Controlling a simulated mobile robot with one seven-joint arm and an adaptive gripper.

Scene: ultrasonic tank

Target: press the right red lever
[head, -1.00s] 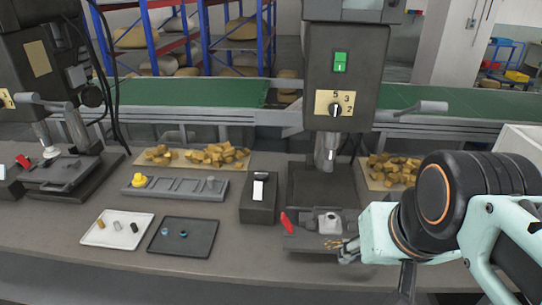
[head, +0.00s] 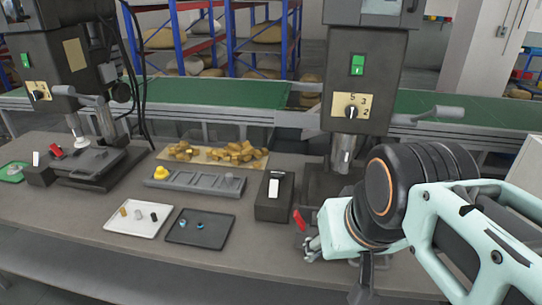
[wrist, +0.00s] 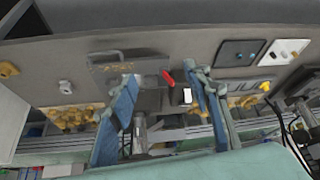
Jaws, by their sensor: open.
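The right red lever (head: 299,219) stands up at the left front corner of the right machine's base, tilted. In the head view it is just left of and behind my gripper (head: 312,249). In the wrist view, which looks inverted, the red lever (wrist: 168,78) shows between the two blue fingers of my gripper (wrist: 165,78). My gripper is open and empty. I cannot tell whether a finger touches the lever. My arm hides most of the right machine's base in the head view.
A black box with a white rocker (head: 275,187) stands left of the lever. A grey slotted rack (head: 195,182), a black tray (head: 200,228) and a white tray (head: 138,219) lie further left. Another red lever (head: 54,149) is on the left machine. The drill column (head: 362,90) rises behind my gripper.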

